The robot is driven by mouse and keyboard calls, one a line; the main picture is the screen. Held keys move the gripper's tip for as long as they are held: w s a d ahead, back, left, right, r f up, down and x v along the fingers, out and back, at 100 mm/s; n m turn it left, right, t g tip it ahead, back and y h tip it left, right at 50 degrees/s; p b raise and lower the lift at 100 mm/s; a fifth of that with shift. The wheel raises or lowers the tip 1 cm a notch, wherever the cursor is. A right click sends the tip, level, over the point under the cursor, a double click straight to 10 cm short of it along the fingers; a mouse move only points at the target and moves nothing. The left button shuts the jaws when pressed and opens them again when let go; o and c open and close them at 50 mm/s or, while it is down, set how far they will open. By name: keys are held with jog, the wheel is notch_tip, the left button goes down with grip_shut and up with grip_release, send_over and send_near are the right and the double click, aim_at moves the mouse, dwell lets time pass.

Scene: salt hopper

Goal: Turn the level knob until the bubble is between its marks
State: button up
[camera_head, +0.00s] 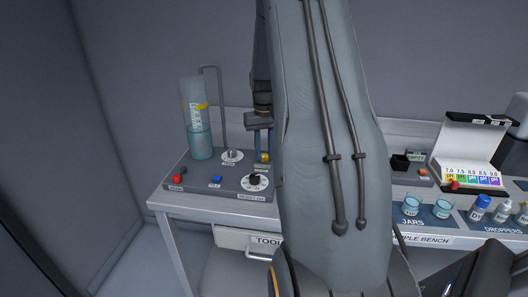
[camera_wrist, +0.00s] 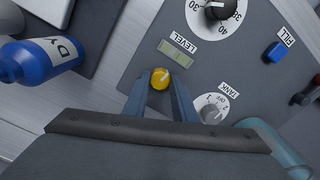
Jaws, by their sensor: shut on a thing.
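The small yellow level knob (camera_wrist: 160,77) sits on the grey panel, below the LEVEL vial in the wrist view; it also shows in the head view (camera_head: 264,157). My gripper (camera_wrist: 162,84) is shut on the knob, one finger at each side. The knob's pale pointer line tilts up and to the right. The level vial (camera_wrist: 177,53) is a small greenish window above the knob. Its bubble and marks are too small to tell apart. In the head view my gripper (camera_head: 261,141) reaches down to the panel beside my arm, which hides part of the bench.
The panel also carries a TANK dial (camera_wrist: 212,108), a numbered black dial (camera_wrist: 216,6) and a blue FILL button (camera_wrist: 277,51). A clear cylinder (camera_head: 199,141) stands at the panel's back left. A blue bottle (camera_wrist: 40,62) lies left of the panel in the wrist view.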

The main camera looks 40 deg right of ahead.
aim_at(264, 155)
jog(key=shift+m, duration=0.4)
jog(key=o, duration=1)
jog(key=shift+o, duration=0.2)
jog(key=shift+r+b, duration=1.1)
jog(key=shift+r, duration=2.85)
